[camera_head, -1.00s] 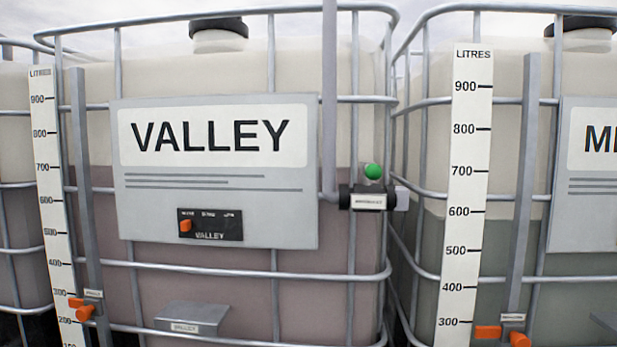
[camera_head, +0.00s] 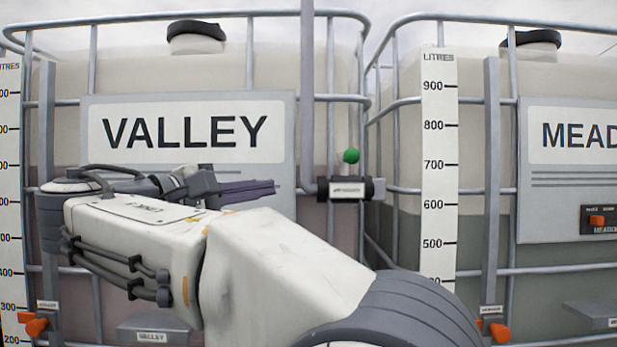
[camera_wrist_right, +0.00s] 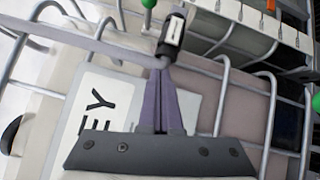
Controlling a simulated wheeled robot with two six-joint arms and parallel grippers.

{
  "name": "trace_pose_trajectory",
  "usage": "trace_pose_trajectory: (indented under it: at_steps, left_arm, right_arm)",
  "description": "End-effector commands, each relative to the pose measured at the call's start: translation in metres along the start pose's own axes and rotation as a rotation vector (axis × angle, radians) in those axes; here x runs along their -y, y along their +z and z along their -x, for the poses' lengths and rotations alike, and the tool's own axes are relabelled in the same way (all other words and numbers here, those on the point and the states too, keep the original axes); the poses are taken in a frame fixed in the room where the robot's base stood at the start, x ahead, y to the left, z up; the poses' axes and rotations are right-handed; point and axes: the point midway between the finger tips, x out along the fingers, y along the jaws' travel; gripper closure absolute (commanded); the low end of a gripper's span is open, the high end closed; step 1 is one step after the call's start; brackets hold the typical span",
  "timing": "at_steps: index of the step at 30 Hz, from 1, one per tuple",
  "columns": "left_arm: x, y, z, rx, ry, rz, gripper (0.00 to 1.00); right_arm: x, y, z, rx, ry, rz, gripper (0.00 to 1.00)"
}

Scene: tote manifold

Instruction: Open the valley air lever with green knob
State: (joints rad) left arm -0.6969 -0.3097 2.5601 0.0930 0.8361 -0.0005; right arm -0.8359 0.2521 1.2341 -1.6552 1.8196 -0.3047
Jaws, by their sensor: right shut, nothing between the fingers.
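The green knob (camera_head: 351,156) of the valley air lever stands above a dark valve body (camera_head: 345,189) with a white label, on a grey vertical pipe at the right side of the VALLEY tote. My right gripper (camera_head: 272,188) is in front of the VALLEY sign, shut and empty, its fingertips left of the valve and apart from it. In the right wrist view the shut fingers (camera_wrist_right: 161,75) point toward the valve body (camera_wrist_right: 172,36), and the green knob (camera_wrist_right: 149,3) shows at the top edge. My left gripper is not in view.
The VALLEY sign (camera_head: 230,110) is behind my right arm, which hides its lower part. Grey cage bars (camera_head: 345,99) surround the tote. The MEADOW-side tote (camera_head: 490,90), with a litre scale (camera_head: 439,160), stands to the right. A vertical pipe (camera_head: 307,90) rises beside the valve.

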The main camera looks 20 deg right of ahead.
Motion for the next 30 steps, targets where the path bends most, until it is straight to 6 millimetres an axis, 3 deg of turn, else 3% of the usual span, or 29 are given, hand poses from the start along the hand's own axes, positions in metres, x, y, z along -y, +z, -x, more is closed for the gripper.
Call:
trace_pose_trajectory:
  at_steps: [4, 8, 21, 30]
  left_arm:
    - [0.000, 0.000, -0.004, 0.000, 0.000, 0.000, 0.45]
    - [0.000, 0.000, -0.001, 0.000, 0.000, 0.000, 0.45]
    - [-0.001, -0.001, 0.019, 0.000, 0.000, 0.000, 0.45]
    - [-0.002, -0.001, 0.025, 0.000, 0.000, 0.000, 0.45]
  right_arm:
    - [-0.018, 0.012, 0.004, 0.072, 0.059, -0.049, 1.00]
    - [-0.023, 0.016, -0.007, 0.084, 0.068, -0.057, 1.00]
    - [-0.030, 0.024, -0.097, 0.083, 0.065, -0.054, 1.00]
    - [-0.028, 0.050, -0.118, 0.078, 0.065, -0.055, 1.00]
